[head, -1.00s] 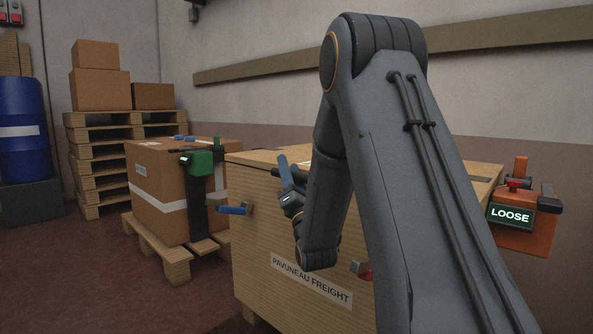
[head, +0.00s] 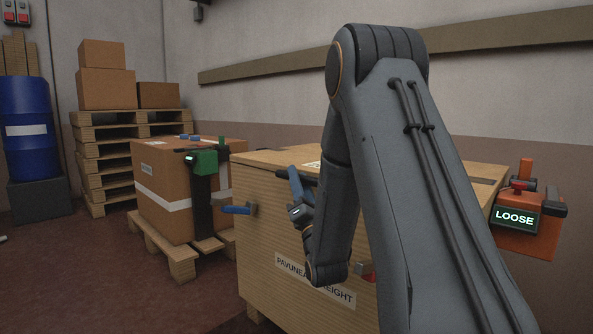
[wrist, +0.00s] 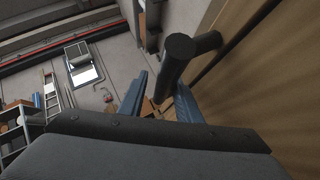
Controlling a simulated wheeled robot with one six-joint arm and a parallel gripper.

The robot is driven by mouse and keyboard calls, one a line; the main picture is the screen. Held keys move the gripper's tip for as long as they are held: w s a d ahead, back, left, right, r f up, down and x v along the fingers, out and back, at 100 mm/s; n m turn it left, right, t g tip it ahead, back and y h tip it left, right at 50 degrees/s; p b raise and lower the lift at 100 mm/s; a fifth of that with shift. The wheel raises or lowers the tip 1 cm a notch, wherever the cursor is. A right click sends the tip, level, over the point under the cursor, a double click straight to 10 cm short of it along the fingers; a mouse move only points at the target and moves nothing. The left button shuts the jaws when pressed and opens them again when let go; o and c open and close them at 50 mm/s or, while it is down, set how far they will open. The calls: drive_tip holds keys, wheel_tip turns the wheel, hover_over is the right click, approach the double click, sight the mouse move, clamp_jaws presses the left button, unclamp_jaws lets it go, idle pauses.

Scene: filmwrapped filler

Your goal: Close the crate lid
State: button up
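The wooden crate (head: 262,262), labelled PAVUNEAU FREIGHT, stands before me in the head view. Its lid (head: 268,158) looks about level on top; I cannot tell whether a gap remains beneath it. A dark bar handle (head: 283,173) sits at the lid's front edge. My gripper (head: 297,186) is at this handle, its blue fingers apart. In the wrist view the handle (wrist: 176,62) appears between the spread fingers of my gripper (wrist: 162,93); contact cannot be told. A latch with a blue lever (head: 237,210) is on the crate's front left. My arm hides much of the right side.
A strapped carton (head: 158,205) on a pallet stands close left of the crate, with a green tool (head: 203,162) on it. An orange device (head: 530,240) reading LOOSE is at the right. Stacked pallets (head: 92,165) and a blue drum (head: 27,150) stand behind left.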

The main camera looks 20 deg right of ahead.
drive_tip(key=shift+p+v, duration=0.35)
drive_tip(key=shift+v, duration=1.9)
drive_tip(key=shift+f, duration=0.1)
